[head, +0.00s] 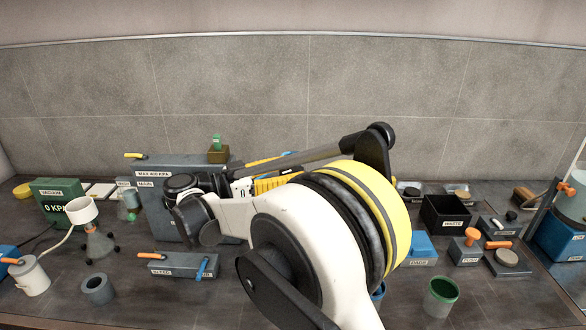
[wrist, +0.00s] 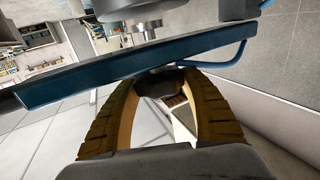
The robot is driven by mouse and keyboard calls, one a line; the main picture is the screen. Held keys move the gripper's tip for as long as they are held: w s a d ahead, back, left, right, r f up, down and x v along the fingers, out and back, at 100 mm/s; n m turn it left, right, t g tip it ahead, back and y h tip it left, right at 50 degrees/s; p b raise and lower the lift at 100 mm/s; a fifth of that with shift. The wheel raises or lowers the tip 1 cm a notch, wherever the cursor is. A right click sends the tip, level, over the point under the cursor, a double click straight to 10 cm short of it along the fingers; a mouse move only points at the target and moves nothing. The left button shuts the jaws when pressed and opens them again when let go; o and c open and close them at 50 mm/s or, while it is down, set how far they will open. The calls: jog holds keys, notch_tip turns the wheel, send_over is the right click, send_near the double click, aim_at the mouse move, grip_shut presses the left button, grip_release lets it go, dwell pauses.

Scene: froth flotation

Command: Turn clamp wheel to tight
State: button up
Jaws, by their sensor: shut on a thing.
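My gripper (wrist: 162,82) is in the wrist view, with its two tan, black-ridged fingers closed in on a dark piece (wrist: 158,88) between the tips. This dark piece appears to be the clamp wheel, but its outline and any tight mark are hidden by the fingers. A long dark blue slab (wrist: 95,76) crosses just beyond the fingertips. In the head view my arm covers the middle of the bench, and I cannot make out the clamp wheel or its turned position there.
A grey box marked MAX 400 KPA (head: 150,190) stands behind my arm. A green gauge box reading 0 KPA (head: 58,200) is at left. A low grey block with orange and blue levers (head: 178,267) lies in front. At right are a black bin (head: 447,213) and green-rimmed cup (head: 440,298).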

aim_at(293, 170)
jog(key=shift+m+g+h, duration=0.4)
jog(key=shift+m+g, duration=0.4)
jog(key=shift+g, duration=0.4)
jog(key=o, duration=1.2)
jog(key=shift+c, duration=0.2)
notch_tip(293, 170, up, 10)
